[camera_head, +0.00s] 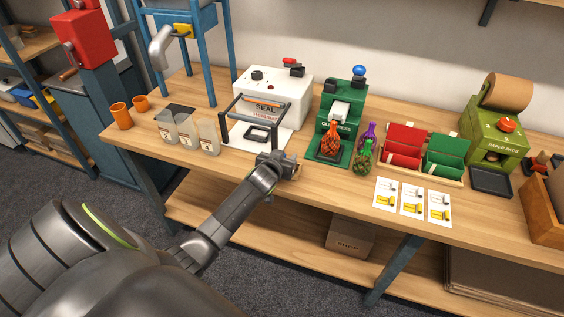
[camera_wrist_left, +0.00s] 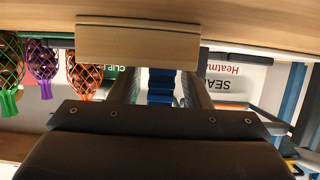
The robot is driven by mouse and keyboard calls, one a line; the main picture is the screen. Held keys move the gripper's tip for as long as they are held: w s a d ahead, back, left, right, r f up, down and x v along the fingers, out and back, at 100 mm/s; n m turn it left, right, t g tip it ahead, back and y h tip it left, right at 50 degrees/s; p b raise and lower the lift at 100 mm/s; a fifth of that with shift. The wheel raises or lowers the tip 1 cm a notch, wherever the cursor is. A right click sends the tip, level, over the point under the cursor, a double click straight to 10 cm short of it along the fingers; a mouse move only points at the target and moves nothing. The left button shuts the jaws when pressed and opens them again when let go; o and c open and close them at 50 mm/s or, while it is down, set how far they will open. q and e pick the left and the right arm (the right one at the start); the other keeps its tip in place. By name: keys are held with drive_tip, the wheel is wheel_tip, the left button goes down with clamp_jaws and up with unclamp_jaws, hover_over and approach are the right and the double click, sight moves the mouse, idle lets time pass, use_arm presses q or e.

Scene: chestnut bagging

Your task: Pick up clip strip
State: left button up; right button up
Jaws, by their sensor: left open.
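My left gripper (camera_head: 280,165) is at the front edge of the workbench, in front of the white sealer and left of the green clipper. In the left wrist view, the two fingers of my left gripper (camera_wrist_left: 158,88) stand apart, so it is open. A blue ribbed piece (camera_wrist_left: 160,86), which looks like the clip strip, shows between the fingers beside a small wooden block (camera_wrist_left: 138,42). I cannot tell whether the fingers touch it. In the head view the strip is hidden by my gripper. My right gripper is not in view.
The white sealer (camera_head: 283,92) and green clipper (camera_head: 345,97) stand behind the gripper. Orange (camera_head: 330,138), purple (camera_head: 367,136) and green (camera_head: 363,160) net bags are close on the right. Clear pouches (camera_head: 188,132) stand on the left; printed cards (camera_head: 412,201) lie on the right.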

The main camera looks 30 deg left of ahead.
use_arm(q)
clamp_jaws()
drive_tip(key=shift+r, duration=0.1)
idle(0.3)
